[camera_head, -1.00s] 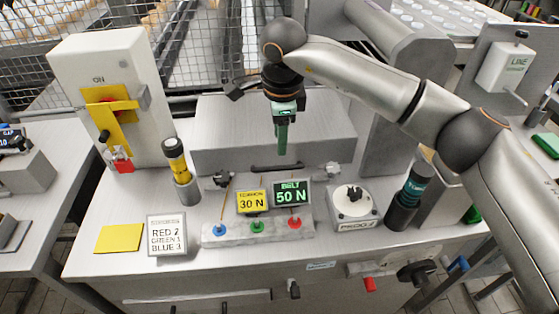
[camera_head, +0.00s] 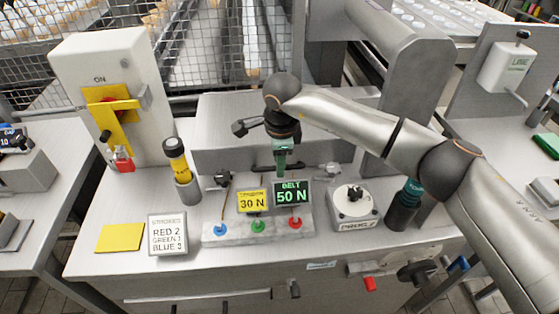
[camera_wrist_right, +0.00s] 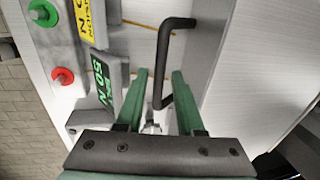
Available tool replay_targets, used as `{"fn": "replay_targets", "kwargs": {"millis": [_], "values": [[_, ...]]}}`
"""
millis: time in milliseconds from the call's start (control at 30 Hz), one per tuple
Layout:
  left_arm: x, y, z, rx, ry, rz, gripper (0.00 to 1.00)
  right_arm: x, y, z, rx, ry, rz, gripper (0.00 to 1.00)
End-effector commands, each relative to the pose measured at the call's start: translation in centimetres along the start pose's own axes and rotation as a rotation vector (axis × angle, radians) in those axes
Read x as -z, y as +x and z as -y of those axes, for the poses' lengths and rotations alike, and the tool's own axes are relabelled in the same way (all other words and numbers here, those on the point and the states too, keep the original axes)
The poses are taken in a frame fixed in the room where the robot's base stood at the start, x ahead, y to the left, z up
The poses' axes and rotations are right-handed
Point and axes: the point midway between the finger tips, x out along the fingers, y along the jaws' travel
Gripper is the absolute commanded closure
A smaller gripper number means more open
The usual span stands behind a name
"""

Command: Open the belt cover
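The belt cover (camera_head: 225,155) is a long low grey box at the back of the table, and it looks closed. Its black bar handle (camera_wrist_right: 164,62) shows in the right wrist view. The right gripper (camera_wrist_right: 160,75) has green fingers, pointing down at the cover's front. The fingers are apart, with part of the handle between them; I see no clear contact. My left gripper is out of view.
Before the cover stand a yellow 30 N display (camera_head: 252,201) and a green BELT 50 N display (camera_head: 291,194), above a block with coloured buttons (camera_head: 258,227). A yellow-black cylinder (camera_head: 176,155) stands left; a round dial unit (camera_head: 354,205) and dark cylinder (camera_head: 404,207) stand right.

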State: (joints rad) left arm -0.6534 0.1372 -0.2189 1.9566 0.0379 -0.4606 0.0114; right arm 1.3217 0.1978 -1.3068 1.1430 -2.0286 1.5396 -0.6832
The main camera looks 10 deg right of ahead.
Motion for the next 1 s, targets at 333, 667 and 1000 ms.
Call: {"fn": "replay_targets", "kwargs": {"millis": [333,667,1000], "values": [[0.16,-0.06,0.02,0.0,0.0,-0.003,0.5,-0.01,-0.04,0.0,0.0,0.0,0.0,1.0],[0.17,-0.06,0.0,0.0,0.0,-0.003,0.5,0.0,-0.05,0.0,0.0,0.0,0.0,1.0],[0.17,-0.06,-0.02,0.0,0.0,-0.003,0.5,0.0,-0.06,0.01,0.0,0.0,0.0,1.0]]}}
